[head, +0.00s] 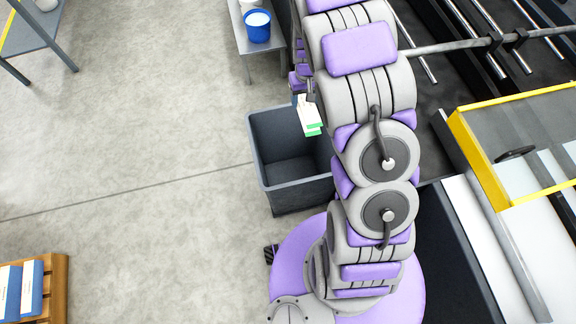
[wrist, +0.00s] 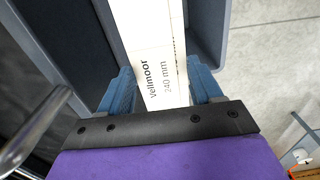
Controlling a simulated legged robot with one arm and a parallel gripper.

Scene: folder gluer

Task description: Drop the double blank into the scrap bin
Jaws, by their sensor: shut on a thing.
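The double blank (head: 309,116) is a white card piece with green ends, seen against the scrap bin in the head view. In the wrist view the blank (wrist: 155,45) shows printed text, "Vellmoor" and "240 mm", and a dark line along its length. My gripper (wrist: 162,84) is shut on it, with a blue finger on each side. The scrap bin (head: 300,195) is a dark grey open-topped box on the floor. In the wrist view its wall (wrist: 208,40) shows beyond the blank, which hangs over the bin opening. My arm hides the bin's right side in the head view.
A grey table with a blue bucket (head: 257,26) stands behind the bin. The machine with a yellow-framed guard (head: 480,150) is on the right. A wooden pallet (head: 55,290) with blue-and-white stacks sits at lower left. The concrete floor left of the bin is clear.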

